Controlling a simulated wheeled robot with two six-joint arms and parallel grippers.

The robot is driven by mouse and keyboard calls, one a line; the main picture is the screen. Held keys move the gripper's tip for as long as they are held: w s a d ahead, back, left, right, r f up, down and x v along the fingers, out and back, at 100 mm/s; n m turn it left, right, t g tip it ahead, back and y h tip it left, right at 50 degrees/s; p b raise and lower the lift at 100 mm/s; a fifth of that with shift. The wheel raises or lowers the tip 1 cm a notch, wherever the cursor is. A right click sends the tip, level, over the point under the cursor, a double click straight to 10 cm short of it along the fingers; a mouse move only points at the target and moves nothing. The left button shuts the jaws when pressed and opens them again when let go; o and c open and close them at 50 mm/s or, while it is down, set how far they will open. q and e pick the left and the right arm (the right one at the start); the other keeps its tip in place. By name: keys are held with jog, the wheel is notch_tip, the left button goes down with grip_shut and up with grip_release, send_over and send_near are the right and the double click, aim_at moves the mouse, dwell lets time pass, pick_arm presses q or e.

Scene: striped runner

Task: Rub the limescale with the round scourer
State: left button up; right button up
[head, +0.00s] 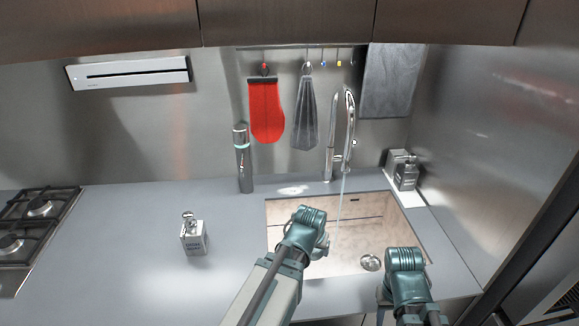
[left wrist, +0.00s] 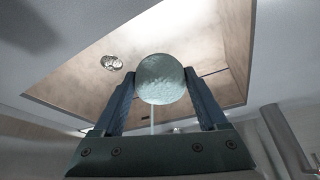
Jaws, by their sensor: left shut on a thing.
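My left gripper (head: 318,246) is over the left part of the sink (head: 275,208) in the head view. In the left wrist view, its two fingers are shut on the round scourer (left wrist: 161,78), a pale green ball. In the head view the scourer is mostly hidden by the gripper. A whitish patch (head: 293,190), which looks like the limescale, lies on the counter behind the sink, left of the tap. The scourer is apart from this patch. My right gripper (head: 388,296) is at the sink's front right edge; its fingers are too hidden to judge.
The tap (head: 348,115) runs a thin stream of water into the sink. A dark flask (head: 243,160) stands left of the patch. A labelled dispenser (head: 193,238) stands on the left counter. The left counter is mostly clear.

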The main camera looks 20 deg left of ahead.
pick_arm(q)
jog(key=w+a+r+p, duration=0.3)
jog(key=w+a, duration=2.2)
jog(key=w, duration=0.1)
jog(key=shift+w+a+m, duration=0.25)
jog(key=shift+w+m, duration=0.05)
jog(key=shift+m, duration=0.1)
